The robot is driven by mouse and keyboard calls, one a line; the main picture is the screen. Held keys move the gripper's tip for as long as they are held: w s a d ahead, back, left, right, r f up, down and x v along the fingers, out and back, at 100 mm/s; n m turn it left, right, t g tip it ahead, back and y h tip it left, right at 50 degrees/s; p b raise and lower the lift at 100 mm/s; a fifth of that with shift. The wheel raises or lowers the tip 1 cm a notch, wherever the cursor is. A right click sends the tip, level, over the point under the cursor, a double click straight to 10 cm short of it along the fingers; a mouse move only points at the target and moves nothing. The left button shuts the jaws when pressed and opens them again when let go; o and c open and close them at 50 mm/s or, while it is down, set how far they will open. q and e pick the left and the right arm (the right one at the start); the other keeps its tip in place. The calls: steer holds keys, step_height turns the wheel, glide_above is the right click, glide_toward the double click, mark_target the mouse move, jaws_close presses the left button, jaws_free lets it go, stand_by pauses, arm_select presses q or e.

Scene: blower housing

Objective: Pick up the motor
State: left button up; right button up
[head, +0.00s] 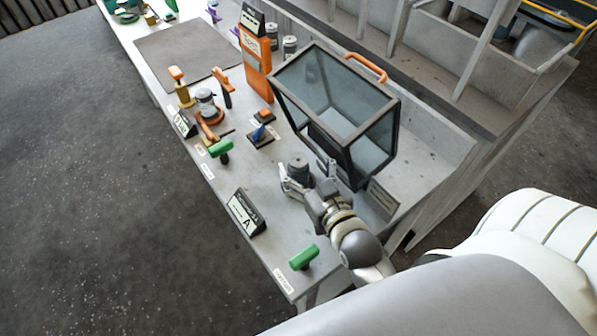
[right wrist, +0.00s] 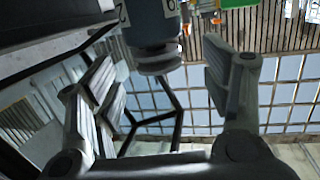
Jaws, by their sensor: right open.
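The motor (head: 298,168) is a dark grey, short cylinder standing upright on the light grey bench, in front of the glass-sided box. My right gripper (head: 308,177) is open at bench level, with its fingers on either side of the motor's near side. In the right wrist view, the dark body and stepped grey end of the motor (right wrist: 155,38) show at the top, between the fingertips of the open gripper (right wrist: 160,62). Whether a finger touches it I cannot tell. My left gripper is not in view.
The dark-framed glass box (head: 335,95) with an orange handle stands close behind the motor. A sign marked A (head: 246,212) and a green-handled piece (head: 304,257) are near the bench's front edge. A blue-topped piece (head: 260,134) and orange tools lie further left.

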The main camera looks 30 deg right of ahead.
mark_target(299, 161)
steer(key=shift+w+d+f, duration=0.1)
steer(key=shift+w+f, duration=0.05)
steer(key=shift+w, duration=0.7)
steer(key=shift+w+d+f, duration=0.1)
steer(key=shift+w, duration=0.7)
steer(key=shift+c, duration=0.5)
steer(key=shift+r, duration=0.1)
jaws_close()
